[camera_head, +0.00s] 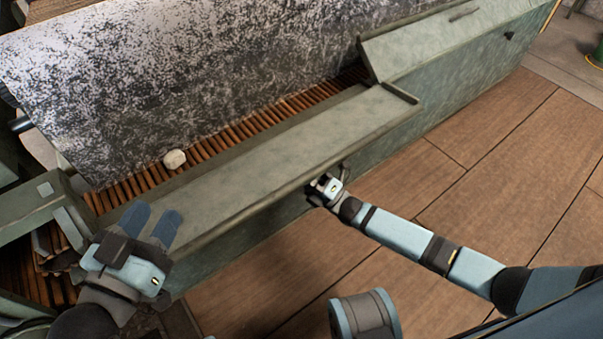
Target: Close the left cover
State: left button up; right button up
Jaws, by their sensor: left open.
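The left cover (270,160) is a long grey-green panel along the front of the machine, beside the brown slatted lattice (240,128). It seems to lie lower than the right cover (440,40), leaving the slats behind it exposed. My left gripper (152,222) is open and empty, with its two blue fingers over or near the left cover's left end; whether they touch it I cannot tell. My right gripper (322,184) is at the cover's front edge, right of its middle. Its fingers are small and partly hidden, so its grip is unclear.
A large mottled grey sheet or drum (190,65) rises behind the slats. A pale lump (174,159) lies on the slats near the left end. A green-grey frame (40,200) stands at the left. The brown tiled floor (500,170) in front is mostly clear.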

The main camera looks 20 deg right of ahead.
jog(key=shift+w+a+r, duration=0.1)
jog(key=shift+a, duration=0.05)
jog(key=shift+c, duration=0.3)
grip_shut()
